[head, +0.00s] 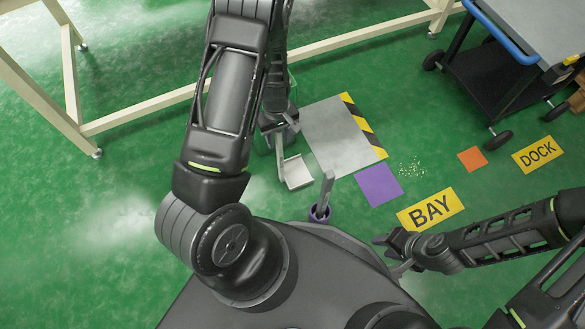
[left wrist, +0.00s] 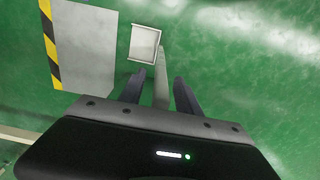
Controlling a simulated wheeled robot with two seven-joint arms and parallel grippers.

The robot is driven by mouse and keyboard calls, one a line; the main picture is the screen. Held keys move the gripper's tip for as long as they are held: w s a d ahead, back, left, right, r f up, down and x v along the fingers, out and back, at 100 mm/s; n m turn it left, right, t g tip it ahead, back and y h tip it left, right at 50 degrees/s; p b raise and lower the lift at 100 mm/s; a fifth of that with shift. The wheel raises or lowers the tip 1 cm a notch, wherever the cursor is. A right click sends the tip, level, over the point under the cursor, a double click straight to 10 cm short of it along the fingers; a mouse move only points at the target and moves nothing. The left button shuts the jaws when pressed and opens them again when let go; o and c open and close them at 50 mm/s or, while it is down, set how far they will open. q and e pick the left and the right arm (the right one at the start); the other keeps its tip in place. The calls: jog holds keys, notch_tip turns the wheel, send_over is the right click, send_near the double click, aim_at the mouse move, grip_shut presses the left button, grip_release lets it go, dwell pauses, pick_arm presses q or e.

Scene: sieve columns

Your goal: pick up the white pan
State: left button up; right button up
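The white pan (head: 298,172) lies on the green floor below my left gripper, with a pale upright handle (head: 279,150) at its left side. In the left wrist view the pan (left wrist: 145,43) is just beyond the fingertips. My left gripper (head: 281,126) is open; in the left wrist view its two dark fingers (left wrist: 162,84) stand on either side of the handle, with a visible gap at the right finger. I cannot tell whether the left finger touches it. My right gripper (head: 388,252) is low at the right, apart from the pan; its finger opening is unclear.
A grey plate (head: 335,138) with a striped edge lies beside the pan. A dark cart (head: 490,82) stands back right; a cream frame (head: 180,97) runs behind.

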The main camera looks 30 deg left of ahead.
pick_arm(q)
jog(key=shift+c, duration=0.2)
grip_shut()
dwell(1.1)
